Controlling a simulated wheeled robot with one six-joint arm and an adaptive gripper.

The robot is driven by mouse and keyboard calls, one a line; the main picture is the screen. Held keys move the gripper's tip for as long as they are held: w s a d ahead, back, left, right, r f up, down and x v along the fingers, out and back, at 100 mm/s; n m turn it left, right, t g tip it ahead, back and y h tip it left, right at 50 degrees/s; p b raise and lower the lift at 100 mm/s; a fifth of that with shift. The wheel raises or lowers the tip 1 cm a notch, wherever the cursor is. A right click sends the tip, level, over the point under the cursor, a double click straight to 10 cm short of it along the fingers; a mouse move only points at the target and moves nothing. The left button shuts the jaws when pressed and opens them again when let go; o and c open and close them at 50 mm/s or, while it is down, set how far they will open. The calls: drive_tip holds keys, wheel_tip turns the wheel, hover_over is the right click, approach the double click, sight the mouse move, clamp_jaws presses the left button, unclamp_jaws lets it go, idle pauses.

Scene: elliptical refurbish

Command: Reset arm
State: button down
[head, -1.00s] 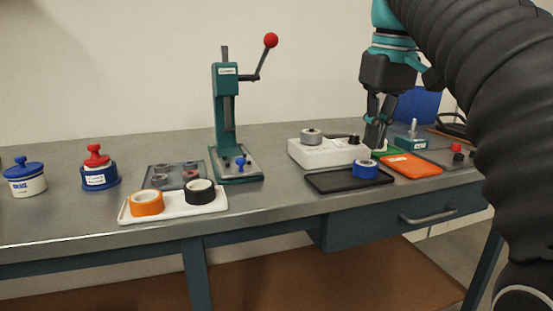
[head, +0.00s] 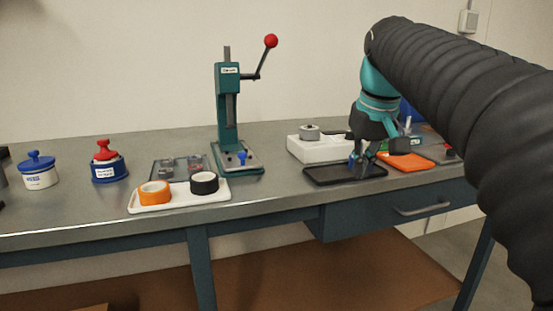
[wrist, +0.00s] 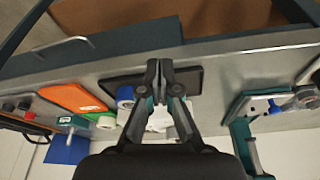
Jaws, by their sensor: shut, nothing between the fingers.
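My gripper (head: 361,166) is shut and empty, pointing down over the dark tray (head: 322,176) at the right part of the bench. In the wrist view my gripper (wrist: 160,66) has its fingertips together in front of the dark tray (wrist: 190,80). A blue roll (wrist: 125,94) lies beside the fingers in the wrist view. In the head view my gripper mostly hides the blue roll. I cannot tell whether the fingers touch it.
A white box (head: 310,148) stands behind the dark tray. An orange mat (head: 408,162) lies right of it. The teal lever press (head: 228,120) stands left. A white tray (head: 180,206) holds orange and black rolls. Red-topped (head: 108,172) and blue-topped (head: 38,180) pots stand further left.

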drive_tip(key=s+f+m+t, duration=0.1)
drive_tip(key=s+f+t, duration=0.1)
drive_tip(key=s+f, duration=1.9)
drive_tip(key=shift+a+f+m, duration=0.15)
drive_tip(key=shift+f+m, duration=0.15)
drive_tip(key=shift+f, duration=0.65)
drive_tip(key=shift+w+r, duration=0.1)
drive_tip(key=w+d+r+n+t+y, duration=0.1)
drive_tip(key=w+r+t, duration=0.1)
drive_tip(key=w+r, duration=1.5)
drive_tip(key=w+d+r+n+t+y, duration=0.2)
drive_tip(key=w+r, duration=1.4)
drive_tip(key=w, duration=0.2)
drive_tip(key=shift+w+r+n+t, duration=0.15)
drive_tip(key=shift+r+n+t, duration=0.15)
drive_tip(key=shift+r, duration=0.1)
drive_tip(key=shift+w+f, duration=0.1)
